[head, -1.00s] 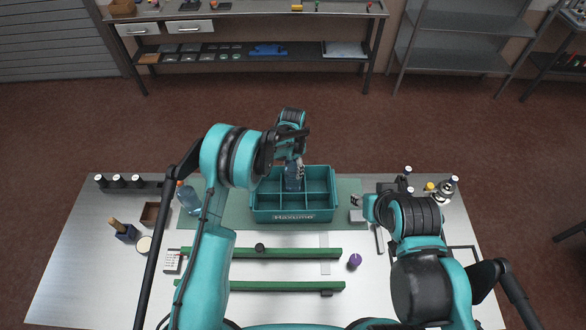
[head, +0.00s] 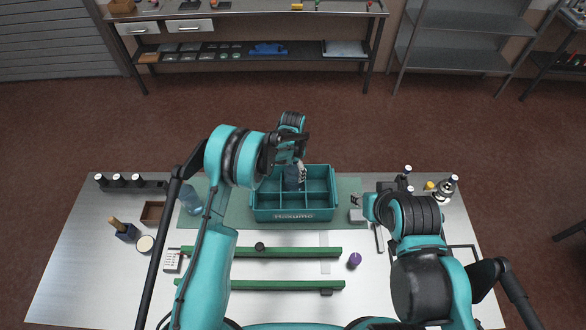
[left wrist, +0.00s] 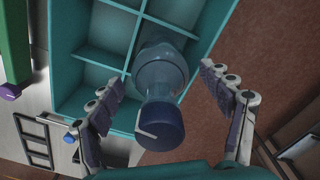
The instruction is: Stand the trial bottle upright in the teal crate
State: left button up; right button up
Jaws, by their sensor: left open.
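The teal crate (head: 265,215) stands on the green mat, with its divided compartments facing up. A translucent blue bottle (head: 290,181) with a dark blue cap stands about upright in what looks like the back middle compartment. It also shows in the left wrist view (left wrist: 160,75). My left gripper (head: 300,170) is over the crate's back. In the left wrist view its fingers (left wrist: 168,108) are spread on both sides of the bottle, with a visible gap on each side. My right gripper (head: 360,204) is right of the crate, mostly hidden by its own arm.
Another translucent bottle (head: 193,200) stands on the mat (head: 235,230) at left, partly behind my left arm. Green rails (head: 290,252) and a purple knob (head: 354,261) lie in front of the crate. Small bottles (head: 448,186) stand at the right back. The floor behind is clear.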

pick_arm(q)
notch_tip(320, 180, up, 12)
jog(key=shift+f+b, duration=0.2)
jog(key=shift+b, duration=0.6)
jog(key=shift+r, duration=0.5)
jog(key=s+a+r+n+t, duration=0.2)
jog(key=s+a+r, duration=0.3)
jog(key=r, duration=0.2)
jog(key=s+a+r+n+t, duration=0.1)
jog(key=s+a+r+n, duration=0.2)
jog(key=s+a+r, duration=0.4)
jog(key=s+a+n+t, duration=0.2)
jog(key=s+n, duration=0.1)
jog(key=s, duration=0.5)
jog(key=s+a+n+t, duration=0.2)
jog(key=s+a+n, duration=0.1)
jog(key=s, duration=0.5)
jog(key=shift+s+a+r, duration=0.15)
jog(key=shift+a+r, duration=0.2)
jog(key=shift+s, duration=0.1)
